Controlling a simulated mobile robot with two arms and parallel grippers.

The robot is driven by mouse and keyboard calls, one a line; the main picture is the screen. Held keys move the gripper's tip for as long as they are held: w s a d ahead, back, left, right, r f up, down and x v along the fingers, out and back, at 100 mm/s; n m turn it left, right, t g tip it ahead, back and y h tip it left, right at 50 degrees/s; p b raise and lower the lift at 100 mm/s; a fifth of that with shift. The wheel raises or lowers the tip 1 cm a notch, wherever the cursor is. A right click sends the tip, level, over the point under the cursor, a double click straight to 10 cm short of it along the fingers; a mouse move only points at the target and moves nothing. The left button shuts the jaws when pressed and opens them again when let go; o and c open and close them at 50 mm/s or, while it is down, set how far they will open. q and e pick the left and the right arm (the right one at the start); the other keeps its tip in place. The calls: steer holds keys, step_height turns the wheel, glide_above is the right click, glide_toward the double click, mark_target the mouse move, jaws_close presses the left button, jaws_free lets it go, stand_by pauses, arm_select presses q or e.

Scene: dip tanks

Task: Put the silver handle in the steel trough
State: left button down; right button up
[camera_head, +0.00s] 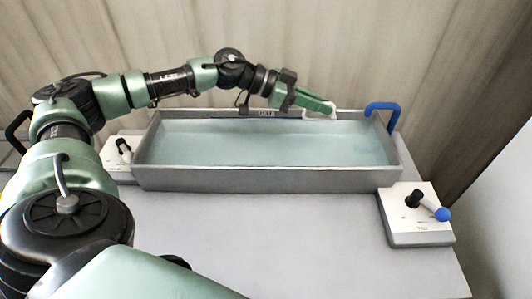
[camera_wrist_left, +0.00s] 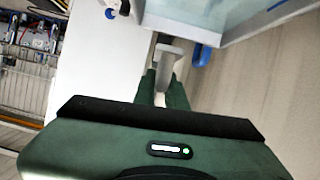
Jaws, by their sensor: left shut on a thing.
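The steel trough (camera_head: 260,179) is long and grey, with pale bluish liquid inside, and stands across the table. It also shows at the top of the left wrist view (camera_wrist_left: 180,27). My left gripper (camera_head: 328,109) is above the trough's back rim, right of its middle. It is shut on a pale, silver-white handle (camera_wrist_left: 170,49), which shows between its green fingers in the left wrist view. In the head view only a small light bit of the handle (camera_head: 333,114) shows at the fingertips. The rest of it is hidden there. My right gripper is not in view.
A blue hooked handle (camera_head: 382,106) rises at the trough's back right corner. A lever box with a blue knob (camera_head: 417,216) stands at the front right. Another lever box (camera_head: 118,153) is left of the trough. The table front is clear. A curtain hangs behind.

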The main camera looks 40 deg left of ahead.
arm_select(q)
steer(key=shift+a+r, duration=0.1)
steer(key=shift+a, duration=0.4)
step_height(320, 180, down, 20)
steer(key=b, duration=0.3)
steer(key=shift+w+r+b, duration=0.1)
steer(key=shift+b, duration=0.2)
steer(key=c, duration=1.5)
jaws_free()
steer(key=shift+o, duration=0.2)
steer(key=shift+r, duration=0.1)
steer(key=b+v, duration=0.1)
steer(key=v, duration=1)
steer(key=shift+s+a+r, duration=0.2)
steer(key=shift+s+a, duration=0.15)
steer(key=shift+s, duration=0.05)
